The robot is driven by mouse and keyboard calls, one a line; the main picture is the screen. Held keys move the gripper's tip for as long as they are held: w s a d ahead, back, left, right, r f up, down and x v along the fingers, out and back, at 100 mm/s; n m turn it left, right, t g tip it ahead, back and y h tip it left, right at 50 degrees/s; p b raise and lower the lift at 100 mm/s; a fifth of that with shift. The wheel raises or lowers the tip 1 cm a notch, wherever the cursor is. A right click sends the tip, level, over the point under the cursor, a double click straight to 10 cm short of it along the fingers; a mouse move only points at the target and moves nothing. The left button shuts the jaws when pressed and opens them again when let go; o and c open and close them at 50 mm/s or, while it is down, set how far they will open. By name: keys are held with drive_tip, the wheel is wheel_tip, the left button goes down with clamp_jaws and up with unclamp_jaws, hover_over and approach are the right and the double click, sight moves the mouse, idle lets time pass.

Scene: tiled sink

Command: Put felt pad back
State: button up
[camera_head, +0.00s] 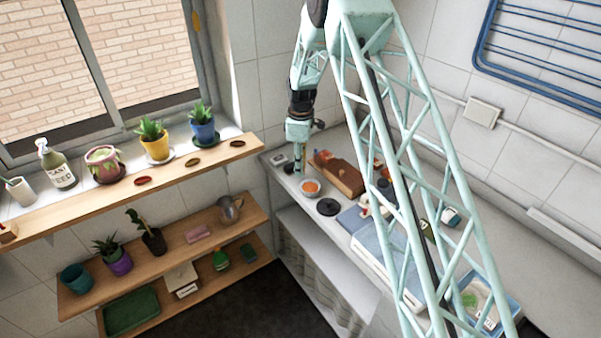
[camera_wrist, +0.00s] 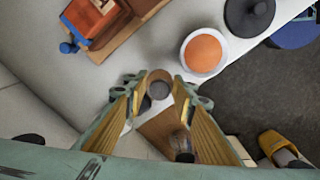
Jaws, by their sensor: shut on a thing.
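My gripper (camera_head: 300,166) is low over the far end of the counter, beside a white bowl with orange contents (camera_head: 311,188). In the wrist view my gripper (camera_wrist: 158,92) is shut on a small round-ended piece (camera_wrist: 159,78), tan-brown with a grey centre, between its fingertips. Most of this piece is hidden by the fingers, and I cannot tell whether it is the felt pad. The bowl (camera_wrist: 203,52) shows to the upper right of the fingers, apart from them. I cannot identify a felt pad with certainty elsewhere.
A wooden block-like item (camera_head: 339,174) lies behind the bowl. A black disc (camera_head: 327,207) lies in front of it. Blue and white trays (camera_head: 386,262) fill the nearer counter. The tiled wall is close behind my gripper. A plant shelf (camera_head: 130,190) stands left.

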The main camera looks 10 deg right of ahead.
drive_tip(key=shift+f, duration=1.4)
drive_tip(key=shift+f, duration=0.2)
drive_tip(key=o, duration=0.8)
drive_tip(key=shift+o, duration=0.2)
drive_tip(key=shift+r, duration=0.2)
drive_tip(key=shift+r, duration=6)
